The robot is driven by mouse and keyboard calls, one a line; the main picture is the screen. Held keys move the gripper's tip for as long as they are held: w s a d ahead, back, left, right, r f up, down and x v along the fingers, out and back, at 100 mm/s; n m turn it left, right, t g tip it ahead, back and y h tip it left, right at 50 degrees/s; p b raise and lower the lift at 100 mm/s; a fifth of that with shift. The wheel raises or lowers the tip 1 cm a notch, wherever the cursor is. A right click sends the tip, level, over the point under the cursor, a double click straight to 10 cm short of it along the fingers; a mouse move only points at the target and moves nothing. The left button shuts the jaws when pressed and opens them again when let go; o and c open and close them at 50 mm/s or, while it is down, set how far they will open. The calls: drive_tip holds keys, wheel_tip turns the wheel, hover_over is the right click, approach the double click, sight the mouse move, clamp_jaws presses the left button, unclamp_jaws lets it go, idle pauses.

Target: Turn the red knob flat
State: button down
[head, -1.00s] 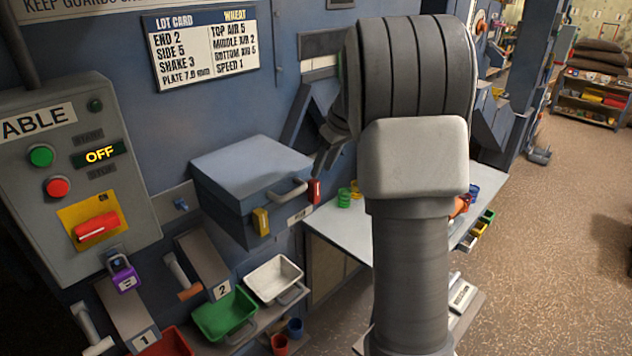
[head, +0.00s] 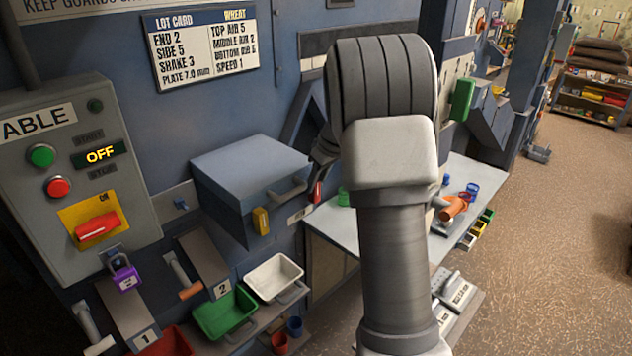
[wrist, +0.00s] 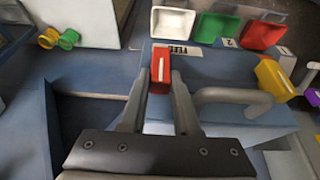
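The red knob (head: 317,192) is on the front of the blue box at its right end and looks upright in the head view. In the wrist view the red knob (wrist: 160,70), with a white line on it, lies between my fingertips. My gripper (wrist: 160,82) has one finger on each side, close against the knob or touching it. I cannot tell whether the fingers press on it. In the head view my arm hides most of my gripper.
The blue box (head: 243,165) has a grey handle (head: 288,193) and a yellow knob (head: 260,221) left of the red one. A white tray (head: 275,275) and a green tray (head: 224,314) stand below. A control panel (head: 60,215) with a red switch is at left.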

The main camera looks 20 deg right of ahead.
drive_tip(key=shift+w+d+m+g+y+p, duration=0.15)
drive_tip(key=shift+d+m+g+y+p, duration=0.3)
drive_tip(key=shift+y, duration=0.75)
drive_tip(key=shift+w+d+f+g+y+p, duration=0.15)
drive_tip(key=shift+g+y+p, duration=0.1)
drive_tip(key=shift+y+p, duration=0.5)
drive_tip(key=c, duration=0.9)
unclamp_jaws()
drive_tip(key=shift+b, duration=0.3)
